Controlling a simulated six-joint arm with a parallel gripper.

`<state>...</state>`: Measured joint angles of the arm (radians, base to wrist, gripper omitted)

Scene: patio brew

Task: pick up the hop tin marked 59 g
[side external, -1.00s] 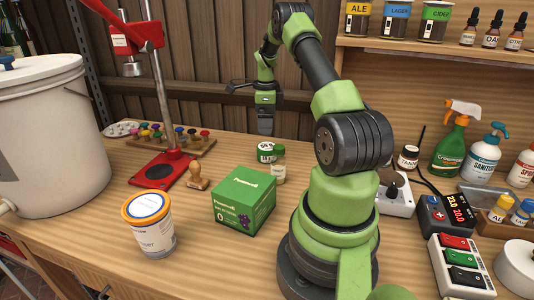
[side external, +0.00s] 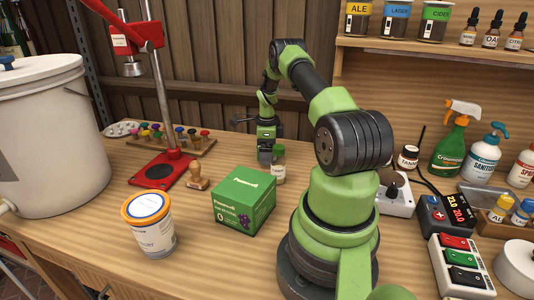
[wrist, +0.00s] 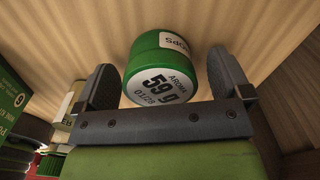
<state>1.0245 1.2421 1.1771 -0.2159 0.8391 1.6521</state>
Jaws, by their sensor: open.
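The hop tin marked 59 g (wrist: 160,82) is a short green tin with a white label on its end, reading "59 g". In the wrist view it sits between the two fingers of my gripper (wrist: 165,72). The left finger is close to its side and a small gap shows at the right one, so the jaws are not closed on it. In the side external view my gripper (side external: 266,156) is low over the table behind the green box, and it hides the tin there.
A red press (side external: 155,172) stands at the back left.

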